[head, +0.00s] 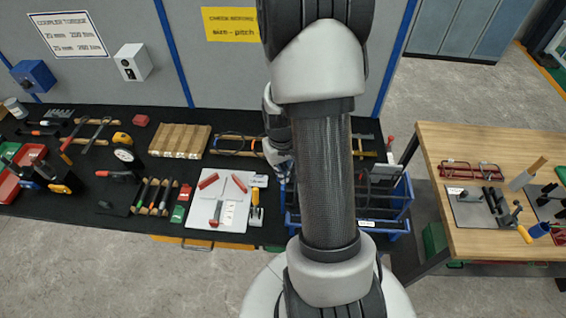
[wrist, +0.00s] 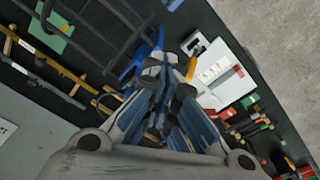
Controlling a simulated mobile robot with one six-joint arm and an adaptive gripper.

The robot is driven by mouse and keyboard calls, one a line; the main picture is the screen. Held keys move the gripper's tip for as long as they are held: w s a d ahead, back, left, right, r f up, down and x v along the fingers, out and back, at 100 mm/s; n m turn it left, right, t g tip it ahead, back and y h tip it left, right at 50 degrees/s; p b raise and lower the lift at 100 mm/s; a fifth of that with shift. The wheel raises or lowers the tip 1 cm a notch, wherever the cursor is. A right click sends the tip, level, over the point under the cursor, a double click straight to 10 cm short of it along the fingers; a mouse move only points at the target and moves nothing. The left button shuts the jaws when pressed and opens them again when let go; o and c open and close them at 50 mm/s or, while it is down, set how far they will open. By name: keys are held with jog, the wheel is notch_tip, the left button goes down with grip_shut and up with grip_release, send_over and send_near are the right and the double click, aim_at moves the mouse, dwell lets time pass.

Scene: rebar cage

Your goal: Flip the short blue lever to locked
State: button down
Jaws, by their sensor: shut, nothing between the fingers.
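A short blue lever handle (head: 538,230) shows at the right edge of the head view, on a dark plate at the near side of the wooden bench. It appears to belong to a small clamp; whether it is locked I cannot tell. An orange-yellow handle (head: 525,235) is just left of it. My gripper (head: 281,165) is over the black table, far left of the lever and partly hidden behind my arm. In the wrist view my gripper (wrist: 168,72) is shut and empty above the table. The lever does not show in the wrist view.
The wooden bench (head: 450,140) also bears a red rack (head: 470,169) and a grey plate (head: 462,212) with dark clamps. A blue crate (head: 400,228) stands beside my arm. The black table (head: 90,213) is crowded with tools and a white board (head: 207,214). Open floor lies between table and bench.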

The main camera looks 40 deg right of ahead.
jog(key=shift+w+d+r, duration=0.15)
jog(key=shift+w+d, duration=0.25)
jog(key=shift+d, duration=0.1)
jog(key=shift+w+d, duration=0.45)
jog(key=shift+d, duration=0.1)
dwell(0.4)
jog(key=shift+w+d, duration=0.25)
notch_tip(320, 180, up, 6)
jog(key=s+a+p, duration=0.1)
jog(key=p, duration=0.2)
jog(key=shift+s+a+p, duration=0.15)
jog(key=shift+a+p, duration=0.1)
jog(key=shift+p, duration=0.05)
dwell(0.3)
